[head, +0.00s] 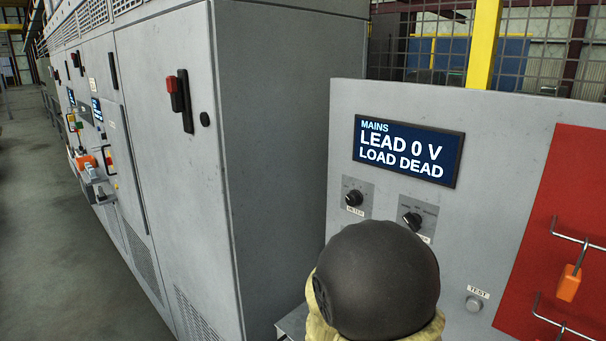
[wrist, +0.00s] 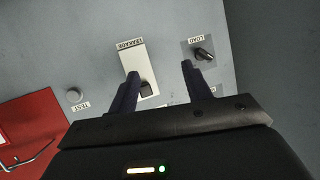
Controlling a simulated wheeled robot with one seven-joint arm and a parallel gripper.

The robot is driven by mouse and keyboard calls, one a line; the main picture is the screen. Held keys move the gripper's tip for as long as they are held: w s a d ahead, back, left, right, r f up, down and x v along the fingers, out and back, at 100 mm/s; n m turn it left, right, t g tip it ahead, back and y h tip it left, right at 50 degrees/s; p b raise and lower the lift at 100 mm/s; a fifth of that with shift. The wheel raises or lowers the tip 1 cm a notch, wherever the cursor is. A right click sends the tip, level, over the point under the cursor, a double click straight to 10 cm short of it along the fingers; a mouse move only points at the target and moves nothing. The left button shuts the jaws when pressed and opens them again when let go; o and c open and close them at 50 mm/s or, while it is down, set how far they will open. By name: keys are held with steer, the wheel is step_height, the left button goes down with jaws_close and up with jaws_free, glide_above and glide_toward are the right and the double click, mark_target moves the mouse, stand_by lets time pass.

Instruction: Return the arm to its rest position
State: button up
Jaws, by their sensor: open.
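My gripper (wrist: 160,70) shows in the wrist view with its two dark fingers apart and nothing between them. It faces a grey panel, which appears upside down there. A white plate (wrist: 132,62) with a dark switch (wrist: 146,89) lies behind the left finger and the gap. A black knob (wrist: 203,54) labelled LOAD is just beyond the right fingertip. I cannot tell whether either finger touches the panel. In the head view a dark rounded part of my arm (head: 378,280) covers the panel's lower middle, and my gripper is hidden.
The panel's screen (head: 409,152) reads MAINS, LEAD 0 V, LOAD DEAD. Two knobs (head: 354,197) sit below it. A TEST button (head: 473,304) and a red board (head: 560,220) with hooks and an orange tag (head: 569,284) are right. A tall grey cabinet (head: 285,130) stands left, with open floor (head: 40,230) beyond.

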steer(key=s+d+f+n+g+y, duration=0.1)
steer(key=s+n+g+y, duration=0.2)
steer(key=s, duration=0.6)
steer(key=s+d+f+n+g+y, duration=0.1)
steer(key=s+f+n+g+y, duration=0.1)
steer(key=s+g, duration=0.4)
steer(key=s+n+y, duration=0.1)
steer(key=s, duration=0.3)
steer(key=shift+d+f, duration=0.2)
steer(key=shift+f, duration=0.1)
stand_by(2.6)
stand_by(0.8)
